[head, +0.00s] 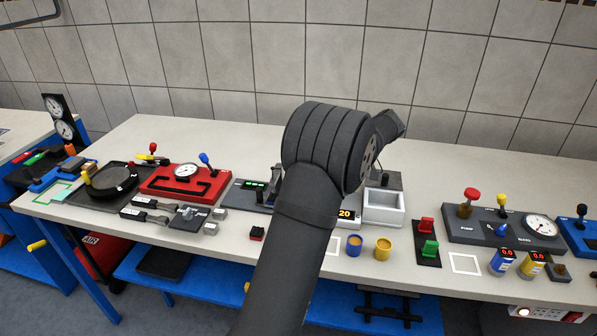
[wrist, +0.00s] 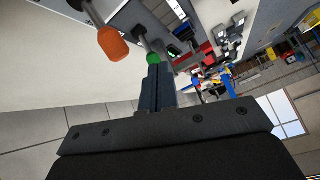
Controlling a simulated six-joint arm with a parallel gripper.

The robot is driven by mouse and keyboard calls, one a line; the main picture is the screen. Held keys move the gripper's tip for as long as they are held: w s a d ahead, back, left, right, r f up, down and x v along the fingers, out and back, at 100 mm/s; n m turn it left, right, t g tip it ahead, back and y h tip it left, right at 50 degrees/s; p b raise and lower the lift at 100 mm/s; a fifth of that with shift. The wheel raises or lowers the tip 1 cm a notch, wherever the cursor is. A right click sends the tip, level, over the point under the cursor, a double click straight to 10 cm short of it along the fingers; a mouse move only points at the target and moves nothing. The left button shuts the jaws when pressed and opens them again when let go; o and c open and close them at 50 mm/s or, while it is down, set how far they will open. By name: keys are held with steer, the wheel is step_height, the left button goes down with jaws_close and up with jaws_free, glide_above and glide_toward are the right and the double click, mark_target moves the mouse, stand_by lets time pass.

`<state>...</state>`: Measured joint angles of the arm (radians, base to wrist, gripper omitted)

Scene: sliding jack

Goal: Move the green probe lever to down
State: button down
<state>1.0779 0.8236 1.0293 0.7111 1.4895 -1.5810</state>
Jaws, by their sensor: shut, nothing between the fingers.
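The green probe lever (wrist: 153,58) shows in the wrist view as a green knob on a grey rod, right at the tips of my gripper. My gripper (wrist: 158,70) is shut with nothing between its fingers. The fingertips overlap the knob's edge in the picture; I cannot tell whether they touch it. In the head view my own arm hides the gripper and the lever.
An orange-knobbed lever (wrist: 114,42) stands close beside the green one in the wrist view. In the head view, a white open box (head: 384,222), a red gauge panel (head: 160,181) and a grey pump panel (head: 480,236) stand on the bench. The tiled wall is behind.

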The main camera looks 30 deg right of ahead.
steer(key=w+a+r+m+g+h, duration=0.1)
steer(key=w+a+m+g+h, duration=0.1)
steer(key=w+a+m+h, duration=0.35)
steer(key=w+a+r+m+g+h, duration=0.2)
steer(key=a+m+h, duration=0.2)
steer(key=a+h, duration=0.35)
steer(key=shift+y, duration=0.3)
steer(key=x, duration=0.9)
steer(key=shift+w+f, duration=0.3)
steer(key=shift+f, duration=0.1)
steer(key=shift+s+d+r+t+y, duration=0.25)
steer(key=shift+s+t+y, duration=0.1)
steer(key=shift+t, duration=0.15)
steer(key=shift+m+t+y, duration=0.35)
steer(key=shift+t+y, duration=0.2)
steer(key=shift+t, duration=0.05)
steer(key=shift+s+d+r, duration=0.2)
steer(key=shift+s+d, duration=1.7)
steer(key=shift+s, duration=0.05)
